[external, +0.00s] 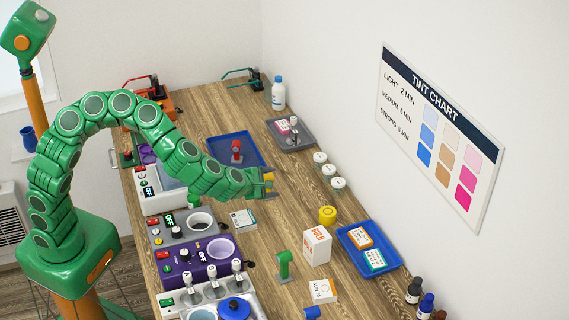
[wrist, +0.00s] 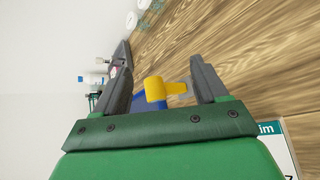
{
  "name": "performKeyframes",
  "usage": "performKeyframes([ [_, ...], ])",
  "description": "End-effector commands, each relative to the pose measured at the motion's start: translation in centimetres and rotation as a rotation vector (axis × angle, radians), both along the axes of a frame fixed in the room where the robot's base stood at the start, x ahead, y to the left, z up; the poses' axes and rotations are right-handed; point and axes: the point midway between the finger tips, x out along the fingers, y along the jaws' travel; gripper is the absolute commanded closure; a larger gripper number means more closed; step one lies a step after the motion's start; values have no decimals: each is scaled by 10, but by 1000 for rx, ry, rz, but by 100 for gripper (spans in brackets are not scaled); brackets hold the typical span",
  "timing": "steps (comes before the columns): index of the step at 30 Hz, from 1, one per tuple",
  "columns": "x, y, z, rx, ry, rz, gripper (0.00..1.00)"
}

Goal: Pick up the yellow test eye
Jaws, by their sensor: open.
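The yellow test eye (wrist: 156,89) shows in the wrist view as a yellow cylinder with a narrower yellow part pointing right. It lies between the two dark fingers of my gripper (wrist: 160,68), with visible gaps beside it. The fingers are open, and I see no grip on it. In the external view my gripper (external: 270,183) is over the middle of the wooden table, and the yellow test eye (external: 268,181) shows between its fingers, partly hidden by them. I cannot tell its exact height or whether a finger touches it.
A blue tray (external: 214,143) with a red piece is behind my gripper. White-lidded jars (external: 329,169) stand to its right. A yellow roll (external: 327,215), a bulb box (external: 317,247) and a green piece (external: 284,264) stand nearer. Machines (external: 196,255) line the left edge.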

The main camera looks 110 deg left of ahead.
Motion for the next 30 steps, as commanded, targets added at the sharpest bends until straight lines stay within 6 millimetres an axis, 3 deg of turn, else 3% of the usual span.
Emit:
performKeyframes([
  [3,-24,18,-17,-9,6,107,28],
  [6,-32,24,-23,-12,8,146,28],
  [30,-30,67,-48,-11,11,147,28],
])
